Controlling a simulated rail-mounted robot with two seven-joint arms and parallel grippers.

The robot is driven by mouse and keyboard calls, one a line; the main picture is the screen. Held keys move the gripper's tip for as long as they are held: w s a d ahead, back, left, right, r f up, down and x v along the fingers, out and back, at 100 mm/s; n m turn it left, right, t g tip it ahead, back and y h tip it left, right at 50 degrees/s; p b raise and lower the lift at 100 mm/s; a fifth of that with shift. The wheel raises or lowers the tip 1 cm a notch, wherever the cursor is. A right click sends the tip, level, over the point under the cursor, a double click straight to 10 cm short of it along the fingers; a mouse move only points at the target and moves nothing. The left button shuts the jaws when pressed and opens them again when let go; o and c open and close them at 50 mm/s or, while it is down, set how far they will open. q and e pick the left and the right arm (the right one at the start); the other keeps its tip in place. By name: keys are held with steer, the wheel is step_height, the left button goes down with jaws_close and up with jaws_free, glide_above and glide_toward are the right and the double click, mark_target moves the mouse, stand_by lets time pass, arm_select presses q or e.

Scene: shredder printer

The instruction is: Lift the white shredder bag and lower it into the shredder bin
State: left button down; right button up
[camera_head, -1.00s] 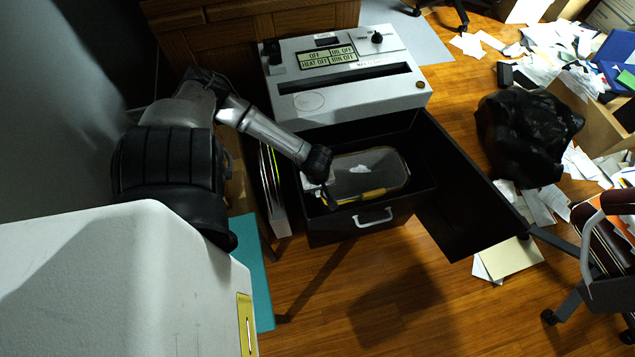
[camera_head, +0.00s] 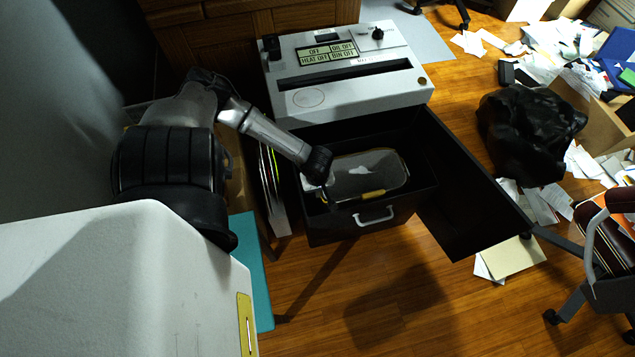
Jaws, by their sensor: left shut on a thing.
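The white shredder bag (camera_head: 372,173) looks grey and partly see-through, with an open rounded top and a yellow strip on its front edge. It is within the opening of the black shredder bin (camera_head: 345,227), which is pulled out below the shredder (camera_head: 350,97) and has a white handle. I cannot tell how deep the bag hangs or whether it touches the bin floor. My left gripper (camera_head: 329,196) is at the bag's left front edge, shut on it; the fingertips are dark and hard to make out. My right gripper is not in view.
The shredder's black door (camera_head: 465,195) stands open to the right of the bin. A black garbage bag (camera_head: 530,130) and scattered papers lie farther right. Folders (camera_head: 273,190) stand close to the bin's left side. A chair (camera_head: 600,240) is at the right edge.

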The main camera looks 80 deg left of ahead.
arm_select(q)
steer(key=shift+f, duration=0.25)
steer(key=c, duration=0.8)
jaws_free()
step_height(320, 180, up, 14)
steer(key=p, duration=0.7)
steer(key=shift+f, duration=0.1)
